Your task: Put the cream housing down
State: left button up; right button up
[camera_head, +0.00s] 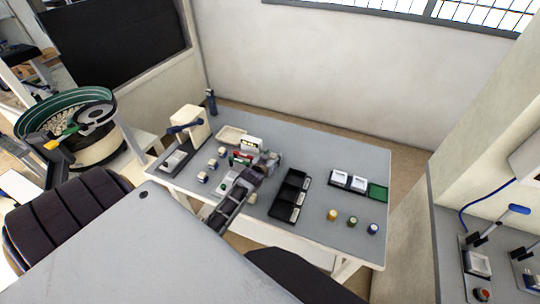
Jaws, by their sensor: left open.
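My left gripper (262,160) is over the middle of the grey-topped table and is open. It reaches out from a grey and black arm link. Several small cream housings with dark bands (202,177) stand on the table to the left of the gripper, apart from it. A cream block with a dark marking (250,143) shows just behind the gripper. I cannot tell whether it touches the fingers; the gripper partly hides this area. My right gripper is not in view.
A black compartment tray (290,195) lies right of the gripper. White pieces in black holders (338,178), a green tray (378,192) and yellow, green and blue-topped parts (352,221) are farther right. A cream press-like fixture (190,127) stands left, near a shallow cream tray (231,134).

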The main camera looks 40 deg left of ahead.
aim_at(272, 157)
pick_arm(q)
jog(key=shift+s+d+f, duration=0.15)
jog(key=shift+s+f, duration=0.05)
jog(key=shift+f, duration=0.2)
jog(key=shift+s+d+f, duration=0.15)
jog(key=shift+f, duration=0.2)
jog(key=shift+w+a+r+p, duration=0.15)
jog(key=shift+r+p, duration=0.15)
jog(key=shift+r, duration=0.15)
jog(key=shift+s+g, duration=0.2)
jog(key=shift+g, duration=0.1)
jog(key=shift+r+v, duration=0.25)
jog(key=shift+v, duration=5.25)
jog(key=shift+s+r, duration=0.15)
jog(key=shift+o, duration=0.4)
